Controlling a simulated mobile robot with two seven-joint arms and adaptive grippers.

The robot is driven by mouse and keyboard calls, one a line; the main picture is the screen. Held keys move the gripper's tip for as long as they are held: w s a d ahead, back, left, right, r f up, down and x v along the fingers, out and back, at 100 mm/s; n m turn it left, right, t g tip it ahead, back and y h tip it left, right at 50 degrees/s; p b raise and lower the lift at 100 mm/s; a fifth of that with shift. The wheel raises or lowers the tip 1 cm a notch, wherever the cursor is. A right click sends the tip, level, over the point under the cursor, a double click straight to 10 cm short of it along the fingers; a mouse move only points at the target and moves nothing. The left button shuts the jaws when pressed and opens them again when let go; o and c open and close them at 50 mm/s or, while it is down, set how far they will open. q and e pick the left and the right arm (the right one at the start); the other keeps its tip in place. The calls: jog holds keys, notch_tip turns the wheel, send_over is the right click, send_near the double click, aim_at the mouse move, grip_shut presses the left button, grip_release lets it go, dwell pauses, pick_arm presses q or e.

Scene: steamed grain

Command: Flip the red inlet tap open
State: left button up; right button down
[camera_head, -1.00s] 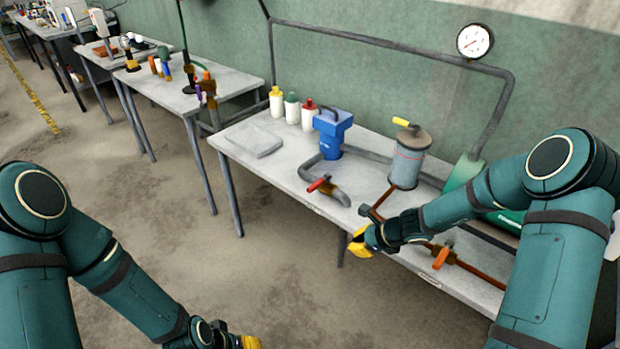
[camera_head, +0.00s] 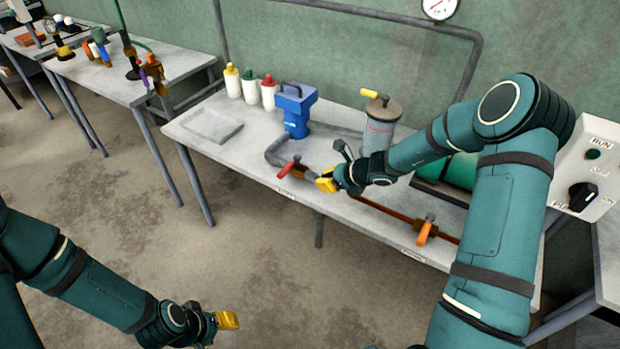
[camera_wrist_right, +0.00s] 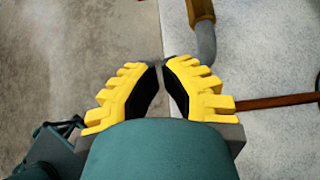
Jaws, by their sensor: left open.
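The red inlet tap (camera_head: 287,170) is a small red lever on a grey pipe near the front edge of the bench, in the head view. My right gripper (camera_head: 322,184), with yellow fingers, is just right of it, apparently without touching the lever. In the right wrist view its two fingertips (camera_wrist_right: 161,64) stand close together with a narrow gap and nothing seen between them. A brass fitting (camera_wrist_right: 200,10) on the grey pipe shows beyond them; the red lever is not visible there. My left gripper (camera_head: 228,320) is open and empty, low over the floor.
The bench (camera_head: 235,165) also holds a blue pump (camera_head: 297,110), a grey canister (camera_head: 380,128), a shallow tray (camera_head: 212,126), white bottles (camera_head: 250,88) and an orange tap (camera_head: 425,232). A control box (camera_head: 585,170) is at right. Floor at front left is clear.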

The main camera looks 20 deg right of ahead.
aim_at(289, 168)
pick_arm(q)
jog(key=shift+w+f+b, duration=0.15)
jog(key=shift+f+b, duration=0.35)
jog(key=shift+f, duration=0.15)
pick_arm(e)
jog(key=shift+w+a+f, duration=0.85)
jog(key=shift+w+a, duration=0.3)
jog(key=shift+w, duration=0.3)
jog(key=shift+w+a+f, duration=0.85)
jog(key=shift+w+a, duration=0.25)
jog(key=shift+w, duration=0.4)
jog(key=shift+w+a+f, duration=0.85)
jog(key=shift+w+a, duration=0.3)
jog(key=shift+w, duration=0.3)
